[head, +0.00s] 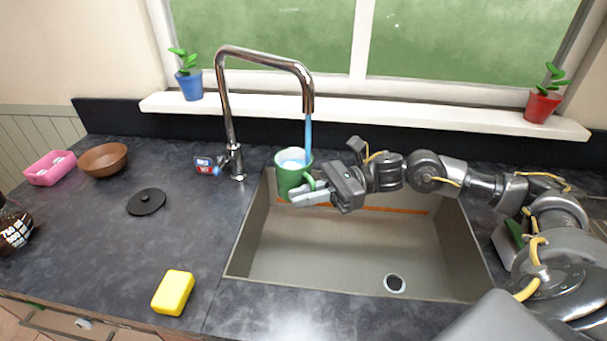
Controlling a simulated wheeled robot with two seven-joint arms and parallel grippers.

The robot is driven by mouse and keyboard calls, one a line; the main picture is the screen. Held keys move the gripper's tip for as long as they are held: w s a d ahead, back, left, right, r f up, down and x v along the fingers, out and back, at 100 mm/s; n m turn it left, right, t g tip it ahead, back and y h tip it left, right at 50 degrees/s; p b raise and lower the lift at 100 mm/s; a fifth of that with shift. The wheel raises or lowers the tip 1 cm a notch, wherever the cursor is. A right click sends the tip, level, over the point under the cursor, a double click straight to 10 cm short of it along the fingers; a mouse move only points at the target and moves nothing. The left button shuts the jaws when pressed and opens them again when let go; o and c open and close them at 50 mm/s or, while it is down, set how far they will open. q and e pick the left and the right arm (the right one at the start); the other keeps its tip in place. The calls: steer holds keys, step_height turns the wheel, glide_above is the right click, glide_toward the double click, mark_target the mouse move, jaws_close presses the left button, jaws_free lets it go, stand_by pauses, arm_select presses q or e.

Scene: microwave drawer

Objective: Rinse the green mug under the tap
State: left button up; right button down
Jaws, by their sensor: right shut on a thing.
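The green mug (286,180) is upright over the back left of the sink (345,257), under the tap (266,57). A blue stream of water (308,134) runs from the spout down into the mug, and light blue water shows inside its rim. My right gripper (312,194) comes in from the right and is shut on the mug at its handle side. The fingers partly hide the handle. My left gripper is not in view.
A yellow sponge (173,292) lies on the counter left of the sink. A black lid (146,202), a brown bowl (104,160) and a pink container (50,168) are further left. Blue (190,84) and red (542,106) plant pots stand on the windowsill. The sink floor is clear.

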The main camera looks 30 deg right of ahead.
steer(key=a, duration=0.1)
steer(key=s+a+b, duration=0.1)
steer(key=a, duration=0.1)
steer(key=s+a, duration=0.1)
steer(key=a, duration=0.1)
steer(key=shift+s, duration=0.2)
steer(key=shift+r, duration=0.15)
stand_by(1.3)
steer(key=s+a+r, duration=0.2)
steer(key=a+r, duration=0.2)
steer(key=shift+s+a, duration=0.15)
steer(key=shift+a, duration=0.1)
steer(key=shift+f, duration=0.1)
stand_by(0.4)
